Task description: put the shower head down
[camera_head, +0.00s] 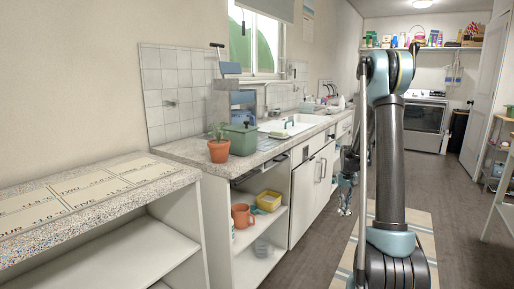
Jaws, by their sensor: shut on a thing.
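My gripper (346,190) hangs beside my arm, to the right of the counter's white cabinet doors, and my arm hides part of it. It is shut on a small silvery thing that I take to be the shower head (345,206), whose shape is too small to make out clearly. The thing is above the floor and apart from the counter.
A speckled counter (180,148) runs along the left with a sink (300,124), a plant pot (219,151) and a green box (240,138). A near worktop (130,178) has labelled panels. Open shelves below hold an orange mug (242,215). The floor (455,205) is clear to the right.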

